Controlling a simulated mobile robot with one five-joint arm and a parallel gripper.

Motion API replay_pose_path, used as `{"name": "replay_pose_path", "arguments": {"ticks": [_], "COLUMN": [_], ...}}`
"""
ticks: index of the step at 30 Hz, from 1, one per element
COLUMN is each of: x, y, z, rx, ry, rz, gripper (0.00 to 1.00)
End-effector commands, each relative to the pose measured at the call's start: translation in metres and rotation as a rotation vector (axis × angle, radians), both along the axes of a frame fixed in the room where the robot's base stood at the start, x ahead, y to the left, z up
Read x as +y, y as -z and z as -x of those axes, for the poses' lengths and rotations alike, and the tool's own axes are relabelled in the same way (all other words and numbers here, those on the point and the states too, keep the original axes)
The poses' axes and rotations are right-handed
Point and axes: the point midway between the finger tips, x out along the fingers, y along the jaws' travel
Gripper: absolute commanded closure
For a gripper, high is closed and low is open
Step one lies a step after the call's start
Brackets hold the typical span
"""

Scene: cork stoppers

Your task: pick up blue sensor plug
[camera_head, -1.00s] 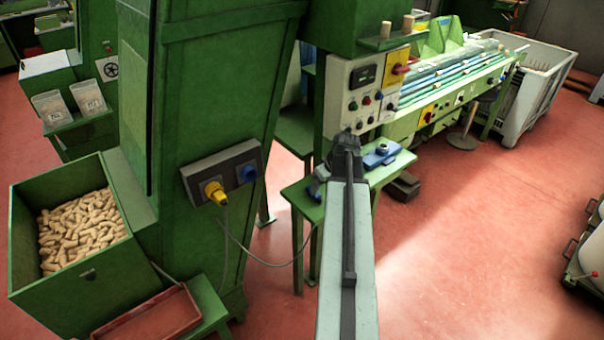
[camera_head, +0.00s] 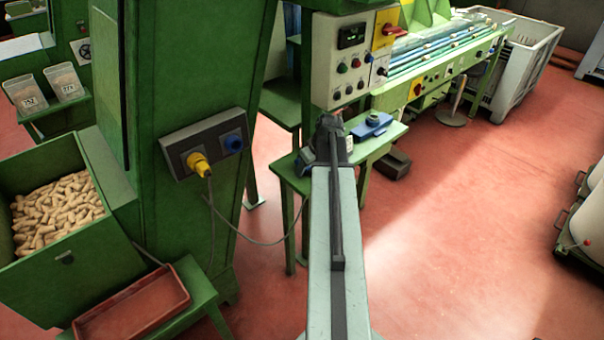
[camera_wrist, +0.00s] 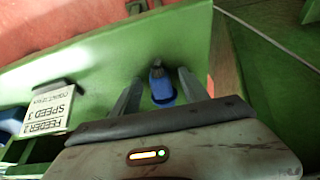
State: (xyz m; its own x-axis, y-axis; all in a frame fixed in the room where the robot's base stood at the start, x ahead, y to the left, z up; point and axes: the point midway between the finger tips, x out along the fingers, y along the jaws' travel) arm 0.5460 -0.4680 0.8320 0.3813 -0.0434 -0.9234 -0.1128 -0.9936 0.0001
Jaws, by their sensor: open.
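The blue sensor plug (camera_wrist: 162,90) shows in the wrist view as a small blue body with a dark grey end. It lies over the green table surface, in line with the gap between my fingers. My gripper (camera_wrist: 159,79) is open, with one finger on each side of the plug; I cannot tell if either touches it. In the head view my gripper (camera_head: 330,128) is above the small green table (camera_head: 384,141).
A blue device (camera_head: 371,125) sits on the table right of my gripper. A control panel (camera_head: 352,68) stands behind. A socket box (camera_head: 207,143) with a yellow plug (camera_head: 198,163) and hanging cable is at left. A white label card (camera_wrist: 53,107) stands at left in the wrist view.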

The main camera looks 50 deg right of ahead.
Motion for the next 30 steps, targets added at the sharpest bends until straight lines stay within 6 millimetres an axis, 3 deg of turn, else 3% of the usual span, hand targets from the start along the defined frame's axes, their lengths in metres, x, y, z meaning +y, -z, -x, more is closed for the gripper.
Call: {"name": "replay_pose_path", "arguments": {"ticks": [4, 5, 10, 20, 30], "x": [0.001, 0.001, 0.001, 0.001, 0.005], "y": [-0.002, -0.002, -0.002, -0.004, -0.032], "z": [0.0, 0.0, 0.0, -0.001, -0.003], "rx": [0.001, 0.001, 0.001, 0.001, 0.001], "ry": [-0.001, -0.001, -0.001, -0.002, -0.009], "rz": [0.0, 0.0, 0.0, 0.0, 0.0], "gripper": [0.47, 0.53, 1.0, 1.0, 1.0]}}
